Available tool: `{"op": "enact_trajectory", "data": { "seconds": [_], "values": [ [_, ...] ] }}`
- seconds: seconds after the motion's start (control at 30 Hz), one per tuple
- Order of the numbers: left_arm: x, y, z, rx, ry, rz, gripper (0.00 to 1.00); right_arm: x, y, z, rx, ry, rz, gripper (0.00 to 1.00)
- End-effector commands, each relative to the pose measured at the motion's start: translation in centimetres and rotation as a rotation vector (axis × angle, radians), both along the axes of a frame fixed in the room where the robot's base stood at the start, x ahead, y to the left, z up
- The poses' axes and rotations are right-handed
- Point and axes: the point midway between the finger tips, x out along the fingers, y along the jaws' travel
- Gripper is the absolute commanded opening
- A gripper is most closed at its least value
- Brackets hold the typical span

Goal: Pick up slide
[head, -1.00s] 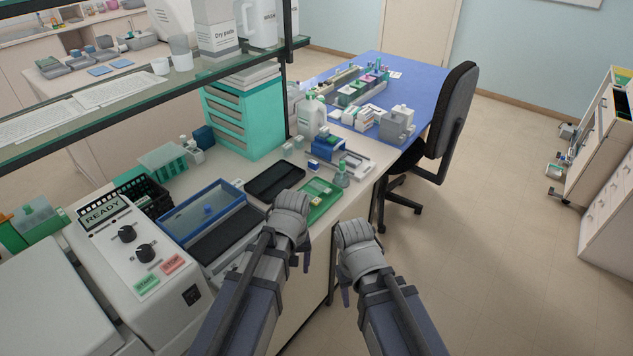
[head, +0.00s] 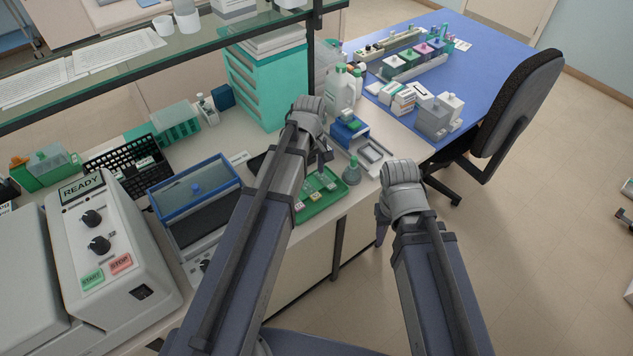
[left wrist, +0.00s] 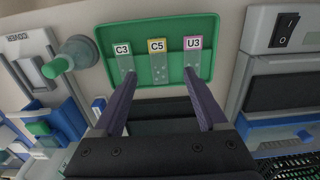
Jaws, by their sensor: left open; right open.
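Three labelled slides lie on a green tray (left wrist: 176,28) in the left wrist view: slide C3 (left wrist: 124,63) at left, slide C5 (left wrist: 158,62) in the middle and slide U3 (left wrist: 192,58) at right. The green tray also shows in the head view (head: 328,203), partly hidden by my left arm. My left gripper (left wrist: 158,90) is open and empty, its fingers reaching toward the tray's near edge. In the head view my left gripper (head: 322,158) is over the bench by the tray. My right gripper (head: 384,225) is over the floor, off the bench's front edge.
A grey-green bottle (head: 351,172) stands beside the tray. A blue-rimmed basin (head: 195,200) and a machine reading READY (head: 105,235) are to the left. A teal drawer unit (head: 268,85) stands behind. A chair (head: 520,100) is at the right.

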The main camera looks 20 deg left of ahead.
Motion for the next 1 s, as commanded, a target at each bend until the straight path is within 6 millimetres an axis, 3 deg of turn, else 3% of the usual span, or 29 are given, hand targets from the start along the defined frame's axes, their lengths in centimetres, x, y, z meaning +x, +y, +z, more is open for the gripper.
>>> {"op": "enact_trajectory", "data": {
  "seconds": [0.17,0.43,0.73,1.0],
  "values": [
    [0.0,0.0,-0.4,0.000,0.000,0.001,0.75,0.0,0.0,-0.4,0.000,0.000,0.000,0.50],
    [0.0,-0.1,-2.7,0.000,0.000,-0.001,0.75,0.0,0.0,-2.7,0.000,0.000,-0.001,0.50],
    [-0.1,-0.2,-3.2,0.000,0.000,-0.001,0.75,0.0,0.0,-3.2,0.000,0.000,-0.001,0.50],
    [-0.3,-1.1,-6.3,0.000,0.000,-0.003,0.75,0.0,0.0,-6.3,0.000,0.000,-0.001,0.50]
  ]
}}
